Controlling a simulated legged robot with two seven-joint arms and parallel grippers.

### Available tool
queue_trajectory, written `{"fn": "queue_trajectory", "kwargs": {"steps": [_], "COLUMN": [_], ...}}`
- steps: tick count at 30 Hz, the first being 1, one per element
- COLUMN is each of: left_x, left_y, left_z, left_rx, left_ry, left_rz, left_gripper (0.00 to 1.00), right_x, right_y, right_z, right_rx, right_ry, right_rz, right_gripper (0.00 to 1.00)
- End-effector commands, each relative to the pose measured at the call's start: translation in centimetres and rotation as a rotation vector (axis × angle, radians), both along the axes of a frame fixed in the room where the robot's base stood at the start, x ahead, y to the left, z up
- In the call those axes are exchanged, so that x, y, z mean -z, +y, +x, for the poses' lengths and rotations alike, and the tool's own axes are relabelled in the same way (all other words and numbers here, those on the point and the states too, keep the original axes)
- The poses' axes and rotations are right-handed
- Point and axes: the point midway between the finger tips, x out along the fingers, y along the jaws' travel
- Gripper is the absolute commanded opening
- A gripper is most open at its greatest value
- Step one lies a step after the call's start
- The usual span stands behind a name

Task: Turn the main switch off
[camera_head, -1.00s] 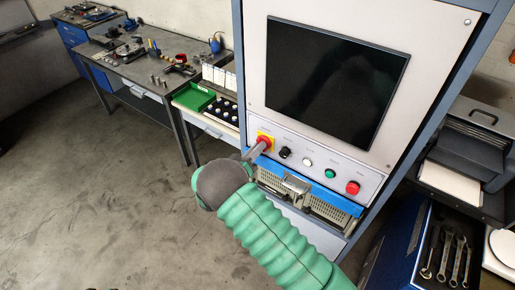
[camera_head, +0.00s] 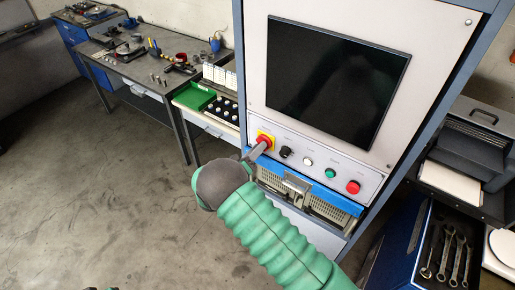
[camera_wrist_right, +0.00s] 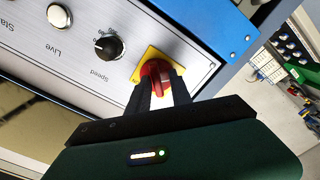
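The main switch (camera_head: 265,140) is a red rotary knob on a yellow plate, at the left end of the control panel below the screen. In the right wrist view the red knob (camera_wrist_right: 158,72) shows with its yellow plate behind it. My right gripper (camera_head: 258,152) is at the switch. In the right wrist view its two dark fingers (camera_wrist_right: 163,88) lie on either side of the knob and appear closed on it. The fingers hide part of the knob. My left gripper is not in view.
A black speed dial (camera_head: 286,152) sits close beside the switch, then a white button (camera_head: 308,161), a green button (camera_head: 330,173) and a red button (camera_head: 353,187). A blue-edged drawer (camera_head: 330,197) lies below the panel. Benches stand at the back left; the floor between is clear.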

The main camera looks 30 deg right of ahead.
Motion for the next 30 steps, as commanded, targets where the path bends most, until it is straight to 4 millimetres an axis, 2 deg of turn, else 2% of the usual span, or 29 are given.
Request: {"fn": "queue_trajectory", "kwargs": {"steps": [10, 14, 17, 24, 30], "left_x": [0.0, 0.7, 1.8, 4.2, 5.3], "left_y": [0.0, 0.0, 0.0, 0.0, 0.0], "left_z": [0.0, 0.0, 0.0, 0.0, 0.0], "left_rx": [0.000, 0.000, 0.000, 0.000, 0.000], "left_ry": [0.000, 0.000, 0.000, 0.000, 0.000], "left_rz": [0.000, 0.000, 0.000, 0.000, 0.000], "left_gripper": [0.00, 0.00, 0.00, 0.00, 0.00], "right_x": [-0.4, -0.1, 0.1, 0.2, 0.1], "right_y": [0.0, 1.3, 3.4, 10.1, 14.2], "right_z": [-0.1, -0.5, -1.3, -3.9, -5.6], "right_rx": [0.002, -0.002, -0.003, -0.003, -0.001], "right_ry": [-0.009, -0.008, -0.008, -0.007, -0.006], "right_rz": [-0.005, -0.004, -0.004, -0.005, -0.003], "right_gripper": [0.34, 0.34, 0.34, 0.34, 0.34]}}
